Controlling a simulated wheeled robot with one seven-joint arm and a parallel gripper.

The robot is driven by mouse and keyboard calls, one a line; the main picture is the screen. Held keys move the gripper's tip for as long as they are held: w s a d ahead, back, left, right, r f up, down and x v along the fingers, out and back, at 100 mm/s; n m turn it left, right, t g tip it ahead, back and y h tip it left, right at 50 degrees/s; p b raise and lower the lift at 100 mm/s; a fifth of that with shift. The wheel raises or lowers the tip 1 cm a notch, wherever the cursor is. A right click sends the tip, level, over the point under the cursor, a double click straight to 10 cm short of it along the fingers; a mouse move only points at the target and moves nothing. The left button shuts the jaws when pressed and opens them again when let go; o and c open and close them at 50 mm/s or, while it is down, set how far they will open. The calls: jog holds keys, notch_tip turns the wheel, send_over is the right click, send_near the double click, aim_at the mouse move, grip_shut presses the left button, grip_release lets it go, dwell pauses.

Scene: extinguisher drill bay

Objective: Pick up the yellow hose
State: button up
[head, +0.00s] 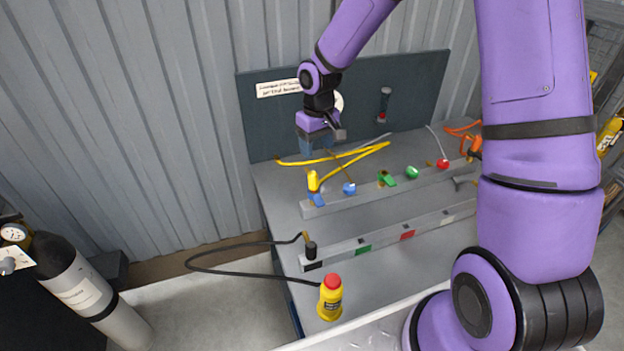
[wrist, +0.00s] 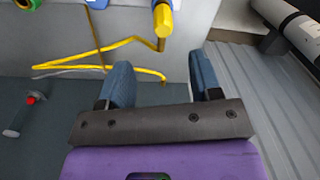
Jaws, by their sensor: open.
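The yellow hose (head: 345,157) lies in a bent loop on the back left of the grey bench. One end reaches a yellow fitting (head: 313,182) at the left end of the valve rail. In the wrist view the hose (wrist: 100,52) runs beyond my fingertips, and the yellow fitting (wrist: 162,19) stands near the top. My gripper (head: 318,146) is above the back left of the bench, close to the hose in the picture. Its two blue-grey fingers (wrist: 161,75) are apart with nothing between them. I cannot tell its exact height over the hose.
The valve rail (head: 400,187) carries several coloured knobs. A front rail (head: 385,237) has coloured marks. A black hose (head: 215,268) runs to a yellow bottle with a red cap (head: 330,298). An orange hose (head: 466,130) lies at the right. A dark backboard (head: 420,85) stands behind.

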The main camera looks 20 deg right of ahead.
aim_at(313, 173)
jog(key=shift+w+a+f, duration=0.15)
jog(key=shift+w+f, duration=0.05)
jog(key=shift+f, duration=0.55)
notch_tip(313, 173, down, 5)
jog(key=shift+a+f, duration=0.1)
jog(key=shift+f, duration=0.05)
jog(key=shift+w+a+f, duration=0.1)
jog(key=shift+f, duration=1.15)
jog(key=shift+w+a+f, duration=0.1)
jog(key=shift+f, duration=1.15)
grip_shut()
jog(key=shift+r, duration=0.1)
